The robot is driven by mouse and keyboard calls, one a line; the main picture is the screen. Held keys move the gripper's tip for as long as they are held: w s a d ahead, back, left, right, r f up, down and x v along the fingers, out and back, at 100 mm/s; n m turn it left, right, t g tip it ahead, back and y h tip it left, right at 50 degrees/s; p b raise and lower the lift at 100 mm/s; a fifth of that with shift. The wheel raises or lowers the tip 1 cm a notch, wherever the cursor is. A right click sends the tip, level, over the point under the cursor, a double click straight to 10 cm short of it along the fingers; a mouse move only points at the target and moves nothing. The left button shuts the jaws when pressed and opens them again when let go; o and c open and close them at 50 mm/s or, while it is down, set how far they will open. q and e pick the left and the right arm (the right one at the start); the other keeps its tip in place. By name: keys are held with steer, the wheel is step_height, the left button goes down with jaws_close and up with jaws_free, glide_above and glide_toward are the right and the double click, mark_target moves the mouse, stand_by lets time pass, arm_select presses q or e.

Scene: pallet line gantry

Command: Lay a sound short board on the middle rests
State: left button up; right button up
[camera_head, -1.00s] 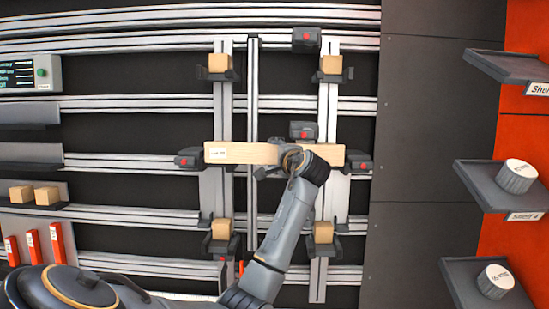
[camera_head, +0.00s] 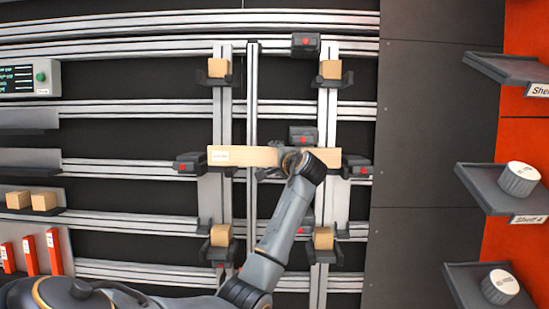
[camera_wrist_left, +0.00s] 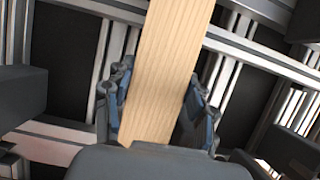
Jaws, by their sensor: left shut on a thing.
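A pale wooden short board (camera_head: 248,156) with a small white label at its left end lies level across the two uprights of the gantry, at mid height. No damage shows on its visible face; the label is too small to read. My left gripper (camera_head: 287,158) is shut on the board right of its middle. The left wrist view shows the board (camera_wrist_left: 165,70) between the two fingers (camera_wrist_left: 155,110). The middle rests are largely hidden by the board, so I cannot tell whether it touches them. My right gripper is not in view.
Dark stops with red dots flank the board at left (camera_head: 190,163) and right (camera_head: 357,167); another (camera_head: 302,136) is just above it. Wooden blocks (camera_head: 219,67) sit on the upper and lower rests. Shelves with white cylinders (camera_head: 520,178) stand at the right.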

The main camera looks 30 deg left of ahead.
arm_select(q)
steer(key=shift+w+a+f, duration=0.1)
steer(key=shift+w+a, duration=0.05)
steer(key=shift+w, duration=0.1)
stand_by(0.4)
steer(key=shift+s+f+p, duration=0.1)
steer(key=shift+f+p, duration=0.15)
steer(key=shift+p, duration=0.25)
stand_by(0.5)
steer(key=o, duration=1.4)
steer(key=v, duration=1.2)
steer(key=shift+s, duration=0.1)
